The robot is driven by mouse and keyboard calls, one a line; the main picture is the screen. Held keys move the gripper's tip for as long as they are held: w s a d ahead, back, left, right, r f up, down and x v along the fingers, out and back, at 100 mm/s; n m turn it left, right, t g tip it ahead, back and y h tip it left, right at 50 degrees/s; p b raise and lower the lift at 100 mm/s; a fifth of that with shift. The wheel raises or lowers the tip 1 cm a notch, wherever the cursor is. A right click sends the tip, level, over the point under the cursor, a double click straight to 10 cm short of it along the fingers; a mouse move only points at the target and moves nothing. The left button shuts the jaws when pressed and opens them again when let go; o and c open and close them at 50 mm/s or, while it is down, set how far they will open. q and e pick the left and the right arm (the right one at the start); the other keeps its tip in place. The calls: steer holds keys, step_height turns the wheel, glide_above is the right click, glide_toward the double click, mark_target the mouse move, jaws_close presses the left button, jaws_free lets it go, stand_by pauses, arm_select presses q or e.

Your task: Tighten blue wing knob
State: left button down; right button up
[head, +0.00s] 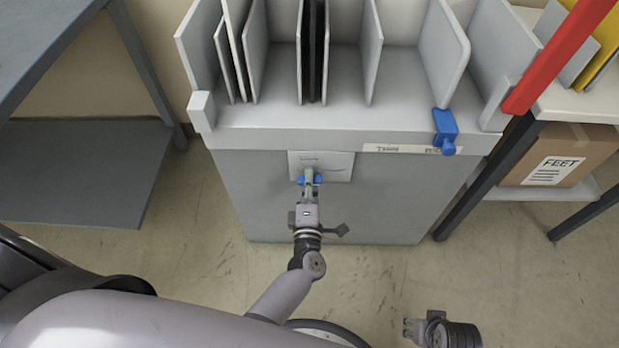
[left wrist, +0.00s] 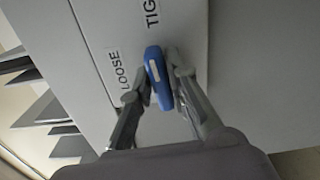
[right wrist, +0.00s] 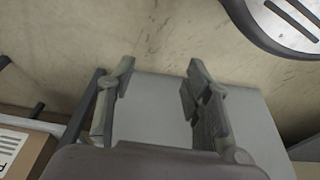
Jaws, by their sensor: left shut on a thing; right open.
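The blue wing knob (head: 317,180) is on a pale plate (head: 340,166) on the front of the grey cabinet (head: 385,200). My left gripper (head: 309,178) is at the knob in the head view. In the left wrist view the knob (left wrist: 158,78) is between the fingers of my left gripper (left wrist: 160,85), which is shut on it. The plate there carries the labels LOOSE (left wrist: 130,78) and TIGHT, the latter partly cut off. My right gripper (head: 412,330) is low in the head view. In the right wrist view my right gripper (right wrist: 160,80) is open and empty.
A blue clip-like part (head: 445,128) hangs at the cabinet's top right edge. Upright dividers (head: 370,50) stand on the cabinet top. A grey table (head: 60,50) is at left. A shelf with a FEET box (head: 590,150) is at right. The floor in front is clear.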

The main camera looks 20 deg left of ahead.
arm_select(q)
steer(key=shift+w+a+r+m, duration=0.15)
steer(key=shift+w+r+m, duration=0.1)
steer(key=shift+m, duration=0.25)
arm_select(e)
steer(key=shift+s+f, duration=0.2)
steer(key=shift+f, duration=0.8)
arm_select(q)
steer(key=c, duration=1.9)
jaws_free()
steer(key=o, duration=0.3)
steer(key=shift+w, duration=0.1)
steer(key=shift+f, duration=0.2)
arm_select(e)
steer(key=shift+w+f, duration=0.1)
steer(key=shift+w, duration=0.05)
arm_select(q)
steer(key=v, duration=0.7)
steer(key=shift+s, duration=0.25)
